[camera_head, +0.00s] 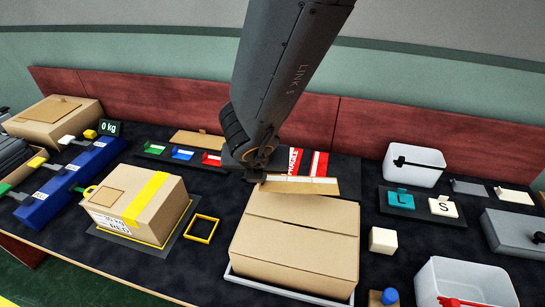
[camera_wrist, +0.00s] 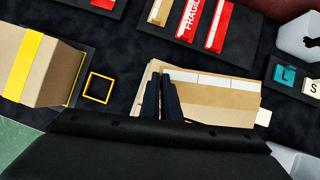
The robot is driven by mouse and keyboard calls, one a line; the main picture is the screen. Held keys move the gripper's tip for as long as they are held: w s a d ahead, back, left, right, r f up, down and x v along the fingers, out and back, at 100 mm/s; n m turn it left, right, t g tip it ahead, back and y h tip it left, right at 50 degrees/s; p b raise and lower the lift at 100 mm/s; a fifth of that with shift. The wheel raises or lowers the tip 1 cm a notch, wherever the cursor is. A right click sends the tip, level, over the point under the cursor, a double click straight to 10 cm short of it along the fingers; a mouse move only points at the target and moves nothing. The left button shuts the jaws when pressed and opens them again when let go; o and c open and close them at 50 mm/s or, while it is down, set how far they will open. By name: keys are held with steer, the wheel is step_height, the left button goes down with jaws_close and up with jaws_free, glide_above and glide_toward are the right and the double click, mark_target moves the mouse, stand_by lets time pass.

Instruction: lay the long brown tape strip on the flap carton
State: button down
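The flap carton (camera_head: 292,258) is a plain brown box in the front middle, its top crossed by a seam. The long brown tape strip (camera_head: 318,188) is tan with white sections along its upper edge. It lies crosswise at the carton's far edge and also shows in the wrist view (camera_wrist: 218,94). My gripper (camera_head: 257,175) is at the strip's left end. In the wrist view its dark fingers (camera_wrist: 162,78) are close together on the strip. Whether the strip touches the carton cannot be told; my wrist hides part of the carton in that view.
A yellow-taped carton (camera_head: 140,205) stands left, with a yellow square frame (camera_head: 201,228) beside it. Behind are the FRAGILE label (camera_head: 294,161) and a red-and-white strip (camera_head: 319,164). A white cube (camera_head: 383,241) and white bins (camera_head: 414,166) stand right.

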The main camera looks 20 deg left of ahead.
steer(key=s, duration=0.1)
steer(key=s+d+m+h, duration=0.1)
steer(key=s, duration=0.1)
steer(key=s+r+m, duration=0.1)
steer(key=s, duration=0.1)
steer(key=shift+s+d, duration=0.15)
steer(key=shift+d, duration=0.1)
steer(key=shift+f+b, duration=3.4)
steer(key=shift+f, duration=0.5)
steer(key=c, duration=1.9)
jaws_free()
steer(key=shift+p+v, duration=0.8)
steer(key=shift+v, duration=3.1)
steer(key=shift+s+a+f, duration=0.1)
steer(key=shift+s+a, duration=0.05)
steer(key=shift+a, duration=0.05)
